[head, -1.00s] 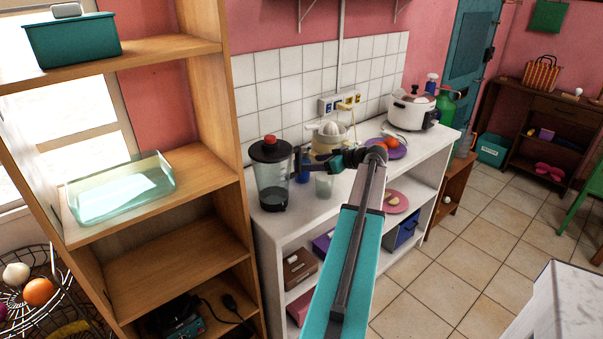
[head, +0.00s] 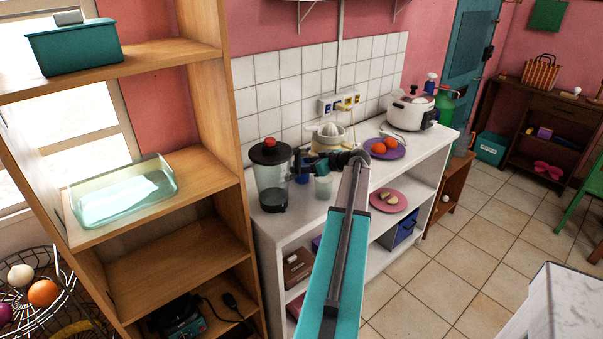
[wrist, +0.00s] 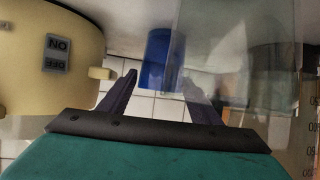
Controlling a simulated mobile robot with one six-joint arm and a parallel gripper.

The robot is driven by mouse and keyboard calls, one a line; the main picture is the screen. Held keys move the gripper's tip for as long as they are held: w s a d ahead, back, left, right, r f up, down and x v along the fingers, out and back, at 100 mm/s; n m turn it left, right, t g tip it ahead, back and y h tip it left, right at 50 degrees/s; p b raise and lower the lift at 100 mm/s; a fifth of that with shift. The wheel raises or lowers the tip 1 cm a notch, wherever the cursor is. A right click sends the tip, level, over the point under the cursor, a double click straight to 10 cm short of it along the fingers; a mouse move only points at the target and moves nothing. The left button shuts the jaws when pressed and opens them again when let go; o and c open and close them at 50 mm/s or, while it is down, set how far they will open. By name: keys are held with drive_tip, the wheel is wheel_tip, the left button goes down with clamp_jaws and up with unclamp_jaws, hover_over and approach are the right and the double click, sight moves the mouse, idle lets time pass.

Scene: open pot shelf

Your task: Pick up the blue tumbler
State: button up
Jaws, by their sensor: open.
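The blue tumbler (wrist: 158,62) stands on the white counter, upside down in the wrist view, whose picture is inverted. In the head view only a small blue part of it (head: 302,179) shows beneath my gripper (head: 300,163). In the wrist view my gripper (wrist: 159,78) is open, its two fingers pointing at the tumbler, one toward each side. The tumbler appears between or just beyond the fingertips; I cannot tell the exact depth. Nothing is held.
A clear glass (head: 323,187) stands close beside the tumbler and overlaps one finger in the wrist view. A blender (head: 270,178) is to the left, a cream juicer (head: 328,139) behind. Plates with food and a white cooker (head: 409,109) stand farther right.

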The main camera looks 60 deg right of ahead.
drive_tip(key=shift+w+f, duration=0.25)
drive_tip(key=shift+w, duration=0.25)
drive_tip(key=c, duration=0.8)
drive_tip(key=shift+c, duration=0.2)
drive_tip(key=shift+r, duration=0.15)
wheel_tip(320, 180, up, 18)
drive_tip(key=b, duration=0.3)
drive_tip(key=shift+b, duration=0.4)
drive_tip(key=shift+s, duration=0.1)
idle(0.4)
